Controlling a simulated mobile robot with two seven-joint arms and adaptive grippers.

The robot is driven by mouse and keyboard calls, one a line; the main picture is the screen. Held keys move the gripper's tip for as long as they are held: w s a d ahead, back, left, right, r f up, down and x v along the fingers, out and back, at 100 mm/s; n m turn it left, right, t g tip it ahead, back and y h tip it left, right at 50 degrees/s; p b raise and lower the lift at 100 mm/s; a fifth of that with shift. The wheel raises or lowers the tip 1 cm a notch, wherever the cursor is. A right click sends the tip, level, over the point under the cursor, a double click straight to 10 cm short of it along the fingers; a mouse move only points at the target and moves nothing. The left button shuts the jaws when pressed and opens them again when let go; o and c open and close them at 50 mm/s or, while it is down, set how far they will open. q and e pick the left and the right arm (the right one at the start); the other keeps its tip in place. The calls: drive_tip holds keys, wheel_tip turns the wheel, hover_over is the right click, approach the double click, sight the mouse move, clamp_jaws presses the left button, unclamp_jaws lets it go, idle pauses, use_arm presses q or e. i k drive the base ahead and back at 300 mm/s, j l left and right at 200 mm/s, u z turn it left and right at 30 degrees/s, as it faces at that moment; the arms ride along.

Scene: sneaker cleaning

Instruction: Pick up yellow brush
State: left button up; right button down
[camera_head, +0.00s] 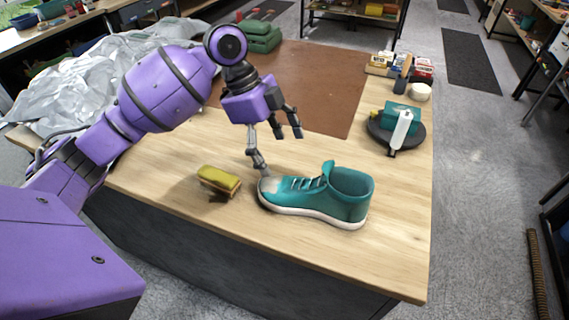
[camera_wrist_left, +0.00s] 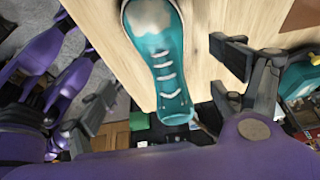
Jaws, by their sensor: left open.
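The yellow brush (camera_head: 219,179) lies on the wooden tabletop, left of the teal sneaker (camera_head: 318,197), with a dark patch beneath its front edge. The sneaker stands upright, its toe toward the brush and a pale scuffed area on the toe. My left gripper (camera_head: 279,152) is open and empty, above and behind the toe, up and to the right of the brush. In the left wrist view the sneaker (camera_wrist_left: 163,62) shows between the spread fingers of the left gripper (camera_wrist_left: 166,82). The brush does not show there. My right gripper is not in view.
A dark round tray (camera_head: 416,140) with a teal item and a white bottle is at the right. Several small boxes (camera_head: 420,68) stand behind it. A brown mat (camera_head: 325,75) covers the back. Grey crumpled sheeting (camera_head: 75,85) lies left.

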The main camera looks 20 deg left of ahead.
sight(223, 183)
drive_tip(key=u, duration=1.2)
